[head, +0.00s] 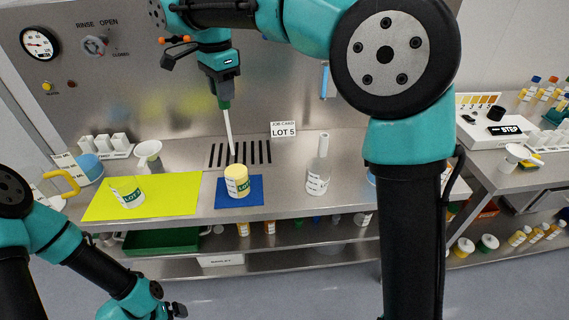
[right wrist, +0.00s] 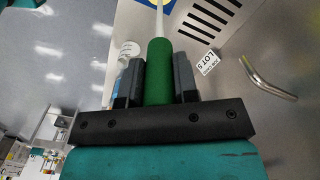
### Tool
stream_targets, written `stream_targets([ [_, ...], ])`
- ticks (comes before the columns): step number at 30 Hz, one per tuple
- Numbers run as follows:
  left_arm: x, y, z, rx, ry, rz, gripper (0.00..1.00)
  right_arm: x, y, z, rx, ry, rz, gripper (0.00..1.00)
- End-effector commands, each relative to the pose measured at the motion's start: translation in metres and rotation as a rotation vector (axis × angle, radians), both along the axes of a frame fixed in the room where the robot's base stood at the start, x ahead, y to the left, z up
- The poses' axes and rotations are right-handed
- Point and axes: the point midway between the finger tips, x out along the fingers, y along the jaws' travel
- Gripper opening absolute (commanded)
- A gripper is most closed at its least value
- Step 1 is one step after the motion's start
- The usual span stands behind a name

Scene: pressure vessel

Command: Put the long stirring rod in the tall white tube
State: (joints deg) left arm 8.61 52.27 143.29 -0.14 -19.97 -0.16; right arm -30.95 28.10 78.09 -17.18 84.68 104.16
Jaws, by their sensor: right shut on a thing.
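My right gripper (head: 224,101) is shut on the green handle of the stirring rod (head: 228,130), high above the bench. The rod's white shaft points down, slightly tilted; its lower end shows just above the yellow-lidded jar in the head view. In the right wrist view the green handle (right wrist: 159,72) sits between both fingers (right wrist: 159,75). The tall white tube (head: 323,147) stands upright to the right of the rod, with a wider labelled lower part, apart from the rod. My left gripper (head: 176,310) is low at the bottom left, away from these things; its jaws are unclear.
The jar (head: 237,181) stands on a blue mat (head: 253,194). A beaker (head: 128,194) stands on a yellow-green mat (head: 168,200). A slotted drain (head: 255,153) and a LOT 5 card (head: 283,129) lie behind. Bench between jar and tube is clear.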

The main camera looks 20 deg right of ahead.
Motion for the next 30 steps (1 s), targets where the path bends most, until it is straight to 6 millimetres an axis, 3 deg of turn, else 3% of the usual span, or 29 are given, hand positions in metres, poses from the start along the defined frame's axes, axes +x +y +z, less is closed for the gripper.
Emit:
stream_targets([
  [5,0.000,0.000,0.000,0.000,0.000,0.000,1.00,0.010,-0.020,-0.002,0.003,0.000,-0.040,0.04],
  [8,0.000,0.000,0.000,0.000,0.000,0.000,1.00,0.021,-0.044,-0.006,0.006,0.002,-0.089,0.04],
  [16,0.000,0.000,0.000,0.000,0.000,0.000,1.00,0.054,-0.146,-0.019,0.013,0.004,-0.280,0.04],
  [24,0.000,0.000,0.000,0.000,0.000,0.000,1.00,0.068,-0.257,-0.034,0.008,0.002,-0.478,0.04],
  [30,0.000,0.000,0.000,0.000,0.000,0.000,1.00,0.067,-0.312,-0.042,0.002,0.001,-0.575,0.04],
])
